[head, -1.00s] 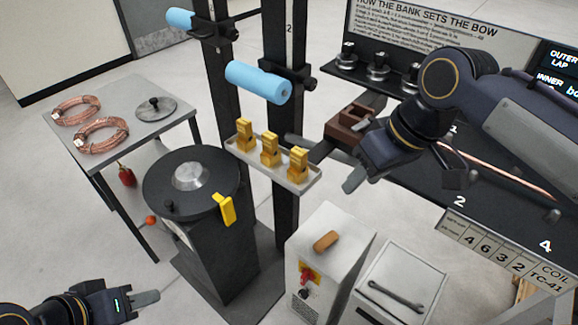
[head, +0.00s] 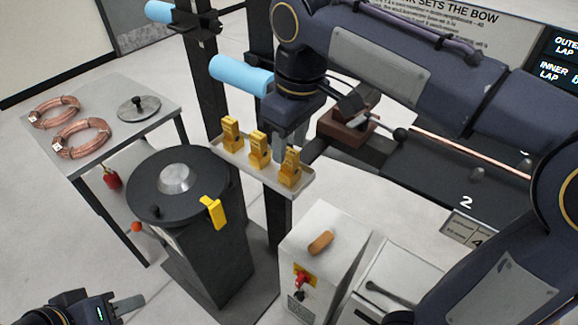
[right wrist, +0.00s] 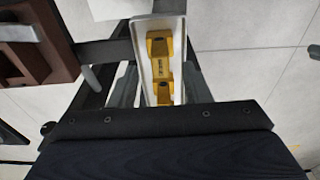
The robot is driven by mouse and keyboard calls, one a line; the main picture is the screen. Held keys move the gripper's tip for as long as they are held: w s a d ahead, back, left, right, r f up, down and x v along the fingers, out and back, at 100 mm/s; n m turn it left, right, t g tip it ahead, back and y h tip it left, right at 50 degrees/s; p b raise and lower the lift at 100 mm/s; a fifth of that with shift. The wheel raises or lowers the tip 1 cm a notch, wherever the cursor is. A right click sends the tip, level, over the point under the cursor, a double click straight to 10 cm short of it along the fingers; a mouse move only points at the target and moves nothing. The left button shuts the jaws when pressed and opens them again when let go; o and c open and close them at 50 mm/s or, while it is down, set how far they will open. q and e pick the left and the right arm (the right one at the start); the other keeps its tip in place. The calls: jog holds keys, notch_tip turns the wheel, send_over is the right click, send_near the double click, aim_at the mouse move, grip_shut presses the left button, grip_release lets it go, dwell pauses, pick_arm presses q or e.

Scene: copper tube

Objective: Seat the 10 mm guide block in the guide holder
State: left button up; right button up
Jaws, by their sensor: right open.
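Three yellow guide blocks stand in a row on a pale tray (head: 228,156): a left one (head: 231,133), a middle one (head: 259,149) and a right one (head: 289,167). Their size markings are too small to read. My right gripper (head: 291,143) is open and empty, pointing down over the right end of the tray. In the right wrist view yellow blocks (right wrist: 160,67) show between its spread fingers, apart from them. The brown guide holder (head: 343,130) is to the right, partly behind my arm. My left gripper (head: 127,304) is at the lower left, away from everything; its opening is unclear.
Blue rollers (head: 240,75) on dark posts are close behind my right gripper. A copper tube (head: 470,155) runs right of the holder. A black drum (head: 178,185) stands left of the tray, and a white cabinet (head: 325,250) below it. Copper coils (head: 80,137) lie on a side table.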

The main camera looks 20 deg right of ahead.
aim_at(290, 151)
jog(key=shift+f, duration=1.55)
jog(key=shift+c, duration=0.4)
grip_shut()
jog(key=shift+r, duration=0.15)
